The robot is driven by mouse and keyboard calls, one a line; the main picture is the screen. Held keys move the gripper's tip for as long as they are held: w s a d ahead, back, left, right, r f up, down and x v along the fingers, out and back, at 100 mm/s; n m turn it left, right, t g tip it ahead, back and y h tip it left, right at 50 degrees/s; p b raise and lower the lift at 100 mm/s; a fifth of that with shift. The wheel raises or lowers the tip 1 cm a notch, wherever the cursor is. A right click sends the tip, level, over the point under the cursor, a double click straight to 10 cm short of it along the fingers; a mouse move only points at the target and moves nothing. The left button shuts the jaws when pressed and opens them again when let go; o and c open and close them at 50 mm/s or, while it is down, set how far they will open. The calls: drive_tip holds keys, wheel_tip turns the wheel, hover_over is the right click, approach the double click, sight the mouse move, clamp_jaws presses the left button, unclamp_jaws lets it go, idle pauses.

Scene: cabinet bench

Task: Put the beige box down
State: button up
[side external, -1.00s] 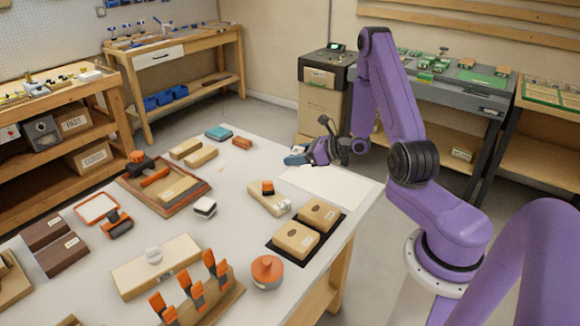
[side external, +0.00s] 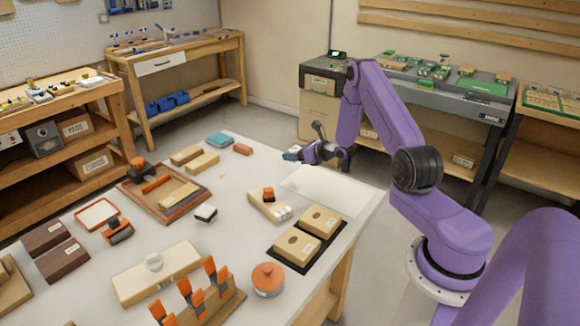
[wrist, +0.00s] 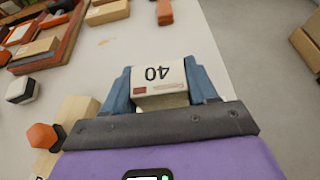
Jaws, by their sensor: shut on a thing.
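My gripper (side external: 292,154) is over the far right part of the white table in the side view. Its two blue fingers show in the wrist view (wrist: 162,86), shut on the sides of the beige box (wrist: 158,84). The box has a pale label with "40", upside down in that view. In the side view the box is too small and hidden to make out. A blank white sheet (side external: 325,190) lies on the table (side external: 230,240) near my gripper. I cannot tell exactly how high the box is above the table.
Two beige boxes (side external: 297,247) sit on a black mat near the right edge. A beige block with an orange-topped piece (side external: 268,204) stands beside them. Beige blocks (side external: 202,163), a teal box (side external: 219,140) and an orange block (side external: 243,149) lie at the back.

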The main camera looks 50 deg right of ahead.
hover_over(290, 172)
wheel_tip(290, 172, down, 4)
drive_tip(key=shift+f, duration=1.7)
drive_tip(key=shift+f, duration=0.2)
drive_tip(key=o, duration=1.1)
drive_tip(key=shift+r, duration=0.1)
